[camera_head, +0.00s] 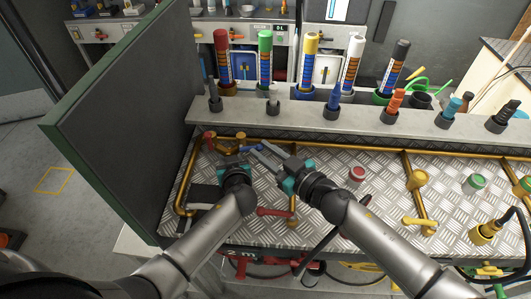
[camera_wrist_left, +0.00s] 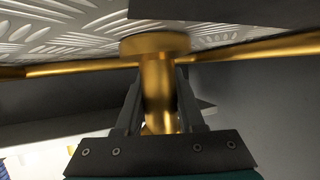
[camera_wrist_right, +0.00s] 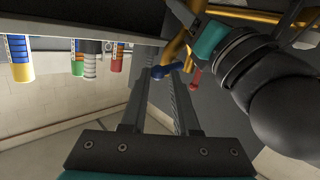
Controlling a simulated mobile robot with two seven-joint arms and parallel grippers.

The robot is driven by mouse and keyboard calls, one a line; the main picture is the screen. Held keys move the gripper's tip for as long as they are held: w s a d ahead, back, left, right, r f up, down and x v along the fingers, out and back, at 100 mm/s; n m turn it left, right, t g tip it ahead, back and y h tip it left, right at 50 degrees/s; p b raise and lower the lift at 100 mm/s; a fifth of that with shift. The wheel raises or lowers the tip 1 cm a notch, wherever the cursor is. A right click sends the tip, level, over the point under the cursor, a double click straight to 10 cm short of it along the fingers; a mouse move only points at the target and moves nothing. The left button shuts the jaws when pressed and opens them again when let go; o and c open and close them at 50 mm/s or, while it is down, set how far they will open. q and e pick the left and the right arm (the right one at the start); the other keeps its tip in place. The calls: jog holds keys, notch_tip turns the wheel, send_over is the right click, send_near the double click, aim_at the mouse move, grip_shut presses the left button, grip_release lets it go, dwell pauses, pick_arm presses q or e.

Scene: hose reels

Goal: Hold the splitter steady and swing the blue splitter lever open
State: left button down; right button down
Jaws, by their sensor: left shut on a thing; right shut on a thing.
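The brass splitter (camera_head: 240,138) sits at the left end of the diamond-plate bench. In the left wrist view its brass post (camera_wrist_left: 158,85) stands between the fingers of my left gripper (camera_head: 234,164), which is shut on it. The blue splitter lever (camera_head: 252,148) points right from the splitter, partly covered by fingers. In the right wrist view the blue lever (camera_wrist_right: 166,70) lies between the fingertips of my right gripper (camera_head: 262,150), which is shut on it. A red lever (camera_head: 209,136) shows on the splitter's left side and in the right wrist view (camera_wrist_right: 195,78).
A dark upright panel (camera_head: 125,110) stands close on the left. Coloured cylinders stand along the ledge (camera_head: 300,108) behind. Another red lever (camera_head: 275,212) is near my right forearm. Brass pipes and valves (camera_head: 418,180) lie to the right; bare plate (camera_head: 375,215) shows between.

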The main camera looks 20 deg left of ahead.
aim_at(240, 139)
pick_arm(q)
jog(key=shift+s+d+f, duration=0.1)
jog(key=shift+d+f, duration=0.05)
pick_arm(e)
jog(key=r+n+h, duration=0.1)
jog(key=h, duration=0.1)
jog(key=a+r+n+h, duration=0.1)
jog(key=n+h, duration=0.1)
jog(key=a+r+n+h, duration=0.1)
jog(key=h, duration=0.1)
jog(key=shift+s+a+r+g, duration=0.25)
jog(key=shift+s+r+g, duration=0.15)
jog(key=h, duration=0.1)
jog(key=a+n+h, duration=0.1)
jog(key=n+h, duration=0.1)
jog(key=shift+s+a+r, duration=0.25)
jog(key=shift+s+a, duration=0.05)
jog(key=shift+a, duration=0.05)
jog(key=shift+s+a+n+t+h, duration=0.15)
jog(key=shift+a+n+t+h, duration=0.2)
jog(key=shift+h, duration=0.4)
jog(key=shift+s+a+n+t+h, duration=0.15)
jog(key=shift+a+n+h, duration=0.3)
jog(key=shift+h, duration=0.3)
jog(key=shift+f, duration=0.1)
